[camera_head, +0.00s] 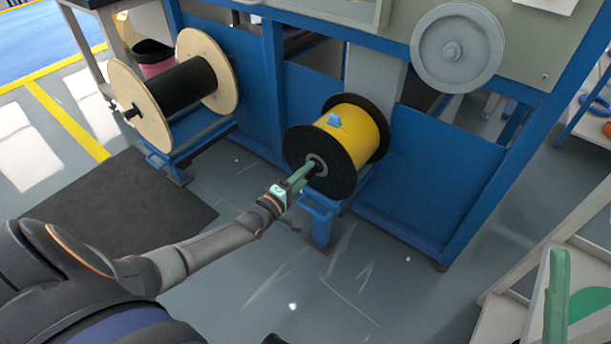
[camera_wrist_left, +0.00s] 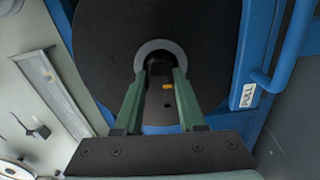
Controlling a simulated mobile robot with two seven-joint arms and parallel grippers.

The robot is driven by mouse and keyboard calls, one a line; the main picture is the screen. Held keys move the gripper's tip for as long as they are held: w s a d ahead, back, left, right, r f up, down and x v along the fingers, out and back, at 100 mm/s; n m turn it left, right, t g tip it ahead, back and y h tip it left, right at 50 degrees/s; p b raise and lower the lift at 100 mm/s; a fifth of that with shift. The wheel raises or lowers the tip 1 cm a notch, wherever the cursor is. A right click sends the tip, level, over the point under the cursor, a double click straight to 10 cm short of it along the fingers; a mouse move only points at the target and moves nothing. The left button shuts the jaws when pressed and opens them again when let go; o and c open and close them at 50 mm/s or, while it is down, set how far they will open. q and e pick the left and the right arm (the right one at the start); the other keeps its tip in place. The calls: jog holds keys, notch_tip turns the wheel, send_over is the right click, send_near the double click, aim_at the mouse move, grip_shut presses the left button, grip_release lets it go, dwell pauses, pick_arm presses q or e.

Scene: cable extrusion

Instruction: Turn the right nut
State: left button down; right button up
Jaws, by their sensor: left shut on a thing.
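The yellow spool (camera_head: 357,132) has black flanges and sits on a blue stand, with a blue piece on its yellow winding. My left gripper (camera_head: 309,169) reaches from the left to the hub of the spool's near flange. In the left wrist view, its two green fingers (camera_wrist_left: 161,84) stand on either side of a dark nut or shaft end (camera_wrist_left: 160,98) with a small orange mark, and are shut on it. A grey ring (camera_wrist_left: 159,46) surrounds the hub at the fingertips. The fingers hide part of the hub in the head view.
A wooden-flanged spool with black cable (camera_head: 181,84) stands on a blue stand to the left. The blue machine frame (camera_head: 425,170) is behind both spools. A grey wheel (camera_head: 457,48) is above. A light trolley (camera_head: 530,305) stands at lower right. Grey floor (camera_head: 330,290) in front is clear.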

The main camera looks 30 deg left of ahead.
pick_arm(q)
jog(key=shift+n, duration=0.6)
jog(key=c, duration=0.5)
grip_release()
jog(key=shift+s, duration=0.1)
jog(key=s+a+p, duration=0.1)
jog(key=s+p, duration=0.3)
jog(key=s, duration=0.8)
jog(key=shift+s, duration=0.15)
